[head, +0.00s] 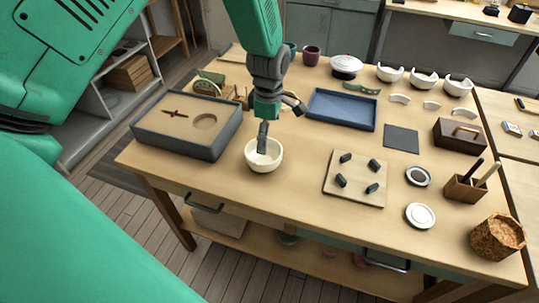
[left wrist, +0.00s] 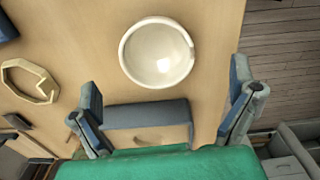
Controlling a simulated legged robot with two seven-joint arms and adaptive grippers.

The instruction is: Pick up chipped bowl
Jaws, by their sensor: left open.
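A cream bowl (head: 263,165) stands upright on the wooden table near its front edge, left of centre. It also shows in the left wrist view (left wrist: 157,53), with what looks like a small chip in its right rim. My left gripper (head: 280,122) is open above the bowl, one finger overlapping its inside in the head view. In the left wrist view the spread fingers of my left gripper (left wrist: 166,108) are empty, and the bowl lies beyond them, apart. My right gripper is not in view.
A grey box (head: 180,148) stands left of the bowl. A blue tray (head: 342,124) lies behind right, and a wooden board (head: 355,193) with dark pieces lies right. Several white bowls (head: 424,79) stand at the back right. Bare tabletop surrounds the bowl.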

